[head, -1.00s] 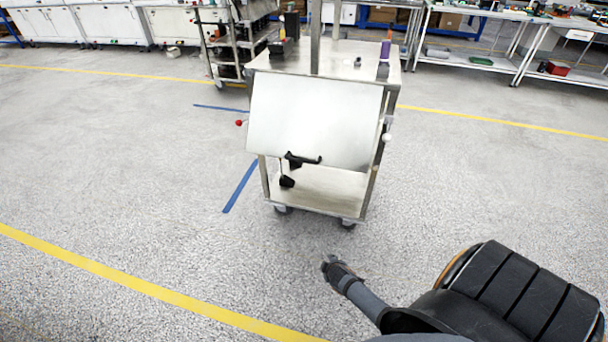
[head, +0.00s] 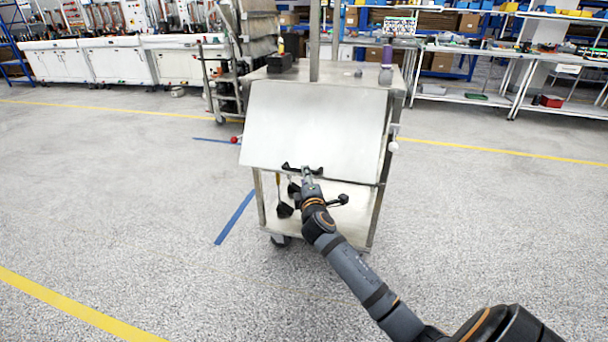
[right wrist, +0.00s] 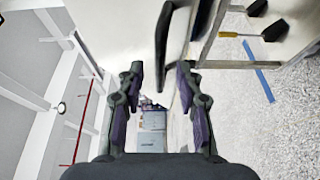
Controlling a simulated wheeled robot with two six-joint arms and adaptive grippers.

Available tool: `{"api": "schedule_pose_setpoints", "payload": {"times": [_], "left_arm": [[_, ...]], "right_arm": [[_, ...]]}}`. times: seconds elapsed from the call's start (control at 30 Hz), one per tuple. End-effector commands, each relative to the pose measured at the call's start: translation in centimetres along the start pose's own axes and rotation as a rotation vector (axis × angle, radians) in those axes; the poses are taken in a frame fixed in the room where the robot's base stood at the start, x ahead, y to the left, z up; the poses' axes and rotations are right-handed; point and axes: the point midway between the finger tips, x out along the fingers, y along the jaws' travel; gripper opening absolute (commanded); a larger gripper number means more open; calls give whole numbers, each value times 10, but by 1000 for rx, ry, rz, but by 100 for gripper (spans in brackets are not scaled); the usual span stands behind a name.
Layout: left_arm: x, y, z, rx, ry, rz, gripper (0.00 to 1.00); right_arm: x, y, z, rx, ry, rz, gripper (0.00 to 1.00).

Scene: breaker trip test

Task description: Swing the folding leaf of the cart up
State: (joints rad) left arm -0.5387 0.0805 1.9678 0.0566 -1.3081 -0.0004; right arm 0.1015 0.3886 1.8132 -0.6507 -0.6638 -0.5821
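The cart's folding leaf (head: 313,125) is a pale metal panel sloping down and forward from the front edge of the cart top. A black bar handle (head: 290,167) is on its lower edge. The handle also shows in the right wrist view (right wrist: 164,42), reaching down between the fingers. My right gripper (head: 307,175) is at the handle in the head view. In the right wrist view my right gripper (right wrist: 160,90) is open, its fingers on either side of the handle with gaps visible. My left gripper is not in view.
The cart top (head: 335,76) carries a black box (head: 280,62), a purple-capped bottle (head: 386,67) and an upright post. A red knob (head: 236,139) and a white knob (head: 393,146) stick out at the sides. Black-ended tools hang below the leaf. The floor around is clear.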

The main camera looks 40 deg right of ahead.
Motion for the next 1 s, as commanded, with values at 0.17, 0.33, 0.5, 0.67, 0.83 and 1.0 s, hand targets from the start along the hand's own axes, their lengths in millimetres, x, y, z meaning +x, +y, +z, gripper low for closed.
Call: {"api": "schedule_pose_setpoints", "payload": {"times": [0.17, 0.33, 0.5, 0.67, 0.83, 1.0], "left_arm": [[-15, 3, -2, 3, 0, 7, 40], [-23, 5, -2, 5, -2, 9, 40], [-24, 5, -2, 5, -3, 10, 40], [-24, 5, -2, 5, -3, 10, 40], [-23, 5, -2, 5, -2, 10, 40], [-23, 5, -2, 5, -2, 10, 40]], "right_arm": [[31, -1, 0, 1, 0, 0, 36], [43, -1, 0, 2, 1, -1, 36], [44, -1, 0, 2, 1, -2, 36], [44, -1, 0, 2, 1, -2, 25], [44, -1, 0, 2, 1, -2, 2], [44, -1, 0, 2, 1, -2, 0]]}}
